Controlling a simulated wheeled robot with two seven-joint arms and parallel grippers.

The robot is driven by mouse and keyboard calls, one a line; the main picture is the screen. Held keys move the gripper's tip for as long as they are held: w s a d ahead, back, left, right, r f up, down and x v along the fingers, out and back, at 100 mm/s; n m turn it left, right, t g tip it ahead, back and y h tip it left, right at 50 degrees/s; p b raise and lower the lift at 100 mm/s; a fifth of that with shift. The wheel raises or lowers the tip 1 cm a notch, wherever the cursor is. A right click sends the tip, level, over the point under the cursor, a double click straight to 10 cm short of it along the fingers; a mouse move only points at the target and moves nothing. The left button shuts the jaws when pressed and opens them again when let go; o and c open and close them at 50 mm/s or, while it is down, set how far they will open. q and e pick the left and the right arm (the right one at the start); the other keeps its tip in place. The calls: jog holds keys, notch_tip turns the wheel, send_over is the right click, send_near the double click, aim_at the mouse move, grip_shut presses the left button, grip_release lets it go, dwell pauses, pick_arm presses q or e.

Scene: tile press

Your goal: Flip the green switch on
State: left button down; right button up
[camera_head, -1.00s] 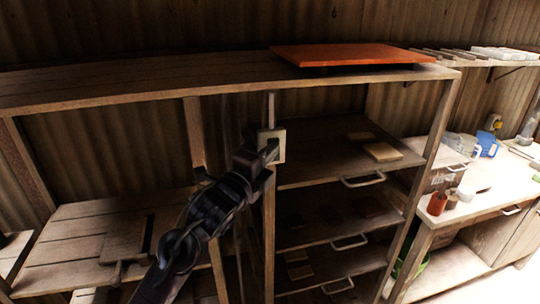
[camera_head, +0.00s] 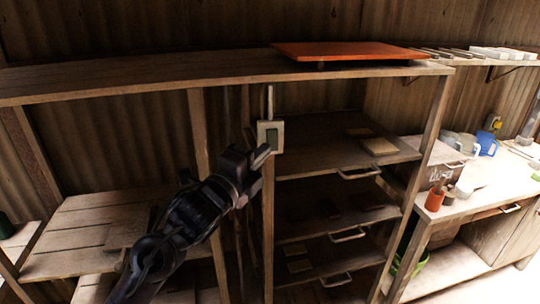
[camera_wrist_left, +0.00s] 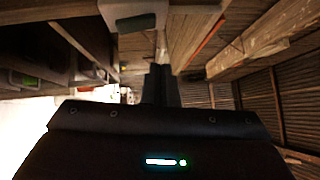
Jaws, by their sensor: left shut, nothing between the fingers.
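The switch (camera_head: 271,136) is a pale square plate with a dark green rocker, mounted on a shelf post in the middle of the head view. In the left wrist view the switch (camera_wrist_left: 133,14) is at the top edge, partly cut off, with its dark green rocker showing. I cannot tell which way the rocker is tipped. My left gripper (camera_head: 262,155) is shut and empty, its tips just below and left of the switch plate. In the left wrist view the shut fingers (camera_wrist_left: 160,78) point away below the switch. My right gripper is not in view.
A wooden shelf rack surrounds the switch, with a long top board (camera_head: 150,77) above and drawer-like shelves (camera_head: 340,150) to the right. An orange board (camera_head: 350,51) lies on top. A workbench (camera_head: 490,185) with cups, including a red one (camera_head: 434,200), stands at the right.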

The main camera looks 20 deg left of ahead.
pick_arm(q)
jog(key=s, duration=0.4)
jog(key=s+r+b, duration=0.1)
jog(key=shift+s+a, duration=0.4)
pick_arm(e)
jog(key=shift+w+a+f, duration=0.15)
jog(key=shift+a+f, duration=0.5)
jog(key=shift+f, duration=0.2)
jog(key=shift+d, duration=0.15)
